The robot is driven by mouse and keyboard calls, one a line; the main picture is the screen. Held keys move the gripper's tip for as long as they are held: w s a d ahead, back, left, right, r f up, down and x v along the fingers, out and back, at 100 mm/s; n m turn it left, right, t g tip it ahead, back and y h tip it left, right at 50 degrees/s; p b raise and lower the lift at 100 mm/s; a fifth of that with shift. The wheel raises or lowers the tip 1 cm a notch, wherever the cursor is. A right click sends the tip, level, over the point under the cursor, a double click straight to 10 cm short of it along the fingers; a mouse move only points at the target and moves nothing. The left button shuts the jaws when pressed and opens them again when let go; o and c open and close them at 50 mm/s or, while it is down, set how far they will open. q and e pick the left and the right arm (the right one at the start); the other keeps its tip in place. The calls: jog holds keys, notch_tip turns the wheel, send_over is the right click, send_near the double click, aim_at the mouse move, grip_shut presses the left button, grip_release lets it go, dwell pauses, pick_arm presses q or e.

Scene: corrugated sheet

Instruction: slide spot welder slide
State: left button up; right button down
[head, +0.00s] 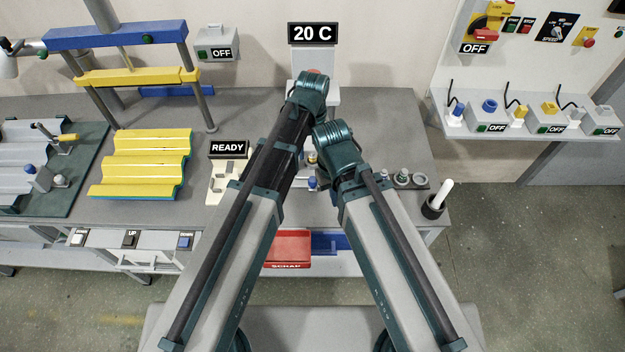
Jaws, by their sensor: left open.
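No part is plainly readable as the spot welder's slide. My left gripper (314,100) is at the end of the left arm in front of this unit, open. Its fingers are mostly hidden by the wrist, and I see no object in them. My right arm ends lower and to the right, over the bench; its gripper is hidden behind the wrist. Small parts with blue and yellow tops (312,183) show between the arms.
A yellow corrugated sheet (142,163) lies at the left, near a blue-and-yellow press frame (118,38). A READY sign (228,149) stands left of my arms. A dark cup (433,207) is at the right bench edge. A red scrap bin (287,249) sits below.

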aim_at(313, 179)
pick_arm(q)
notch_tip(313, 179, down, 14)
jog(key=b, duration=1.3)
jog(key=shift+r+b, duration=0.1)
jog(key=shift+b, duration=0.2)
jog(key=shift+s, duration=0.1)
jog(key=shift+r, duration=0.1)
